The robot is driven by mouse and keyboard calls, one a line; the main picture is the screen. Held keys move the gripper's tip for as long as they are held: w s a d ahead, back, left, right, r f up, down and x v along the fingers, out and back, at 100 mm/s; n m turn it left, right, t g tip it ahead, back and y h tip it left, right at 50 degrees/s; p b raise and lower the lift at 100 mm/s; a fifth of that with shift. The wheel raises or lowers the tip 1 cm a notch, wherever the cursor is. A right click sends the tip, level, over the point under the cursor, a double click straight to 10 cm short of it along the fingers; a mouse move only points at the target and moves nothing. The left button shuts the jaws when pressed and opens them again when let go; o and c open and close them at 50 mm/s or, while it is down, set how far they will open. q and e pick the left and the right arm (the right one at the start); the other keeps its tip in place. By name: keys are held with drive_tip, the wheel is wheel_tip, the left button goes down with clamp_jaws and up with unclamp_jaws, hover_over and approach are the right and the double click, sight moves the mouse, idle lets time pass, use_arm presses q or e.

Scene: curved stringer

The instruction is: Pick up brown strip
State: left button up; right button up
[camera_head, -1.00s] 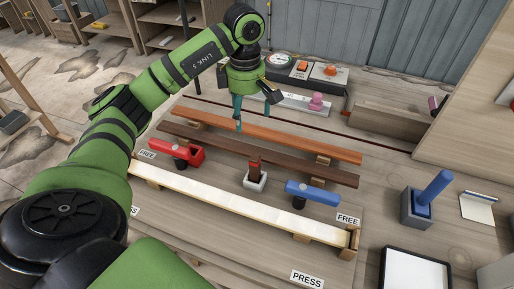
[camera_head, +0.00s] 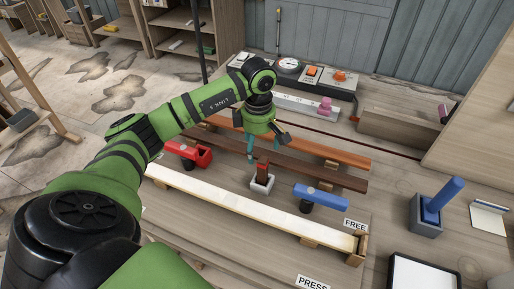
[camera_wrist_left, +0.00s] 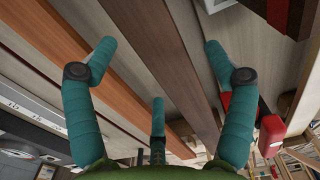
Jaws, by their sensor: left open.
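A dark brown strip (camera_head: 335,179) lies lengthwise on the table, partly hidden by my left gripper. A lighter orange-brown strip (camera_head: 335,153) lies parallel behind it. My left gripper (camera_head: 264,152) points down over the dark brown strip near its middle, with its teal fingers apart. In the left wrist view, the dark brown strip (camera_wrist_left: 155,45) passes between the open fingertips (camera_wrist_left: 160,47), and the orange-brown strip (camera_wrist_left: 65,45) is to the left. Nothing is held. The gap between fingers and strip is hard to judge. My right gripper is out of view.
A long pale strip (camera_head: 250,208) lies nearer. A blue-handled stand (camera_head: 428,215) is at right. A gauge panel (camera_head: 310,77) is at the back.

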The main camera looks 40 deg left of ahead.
use_arm(q)
drive_tip(key=shift+c, duration=0.4)
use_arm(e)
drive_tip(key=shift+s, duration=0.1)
use_arm(q)
drive_tip(key=c, duration=1.3)
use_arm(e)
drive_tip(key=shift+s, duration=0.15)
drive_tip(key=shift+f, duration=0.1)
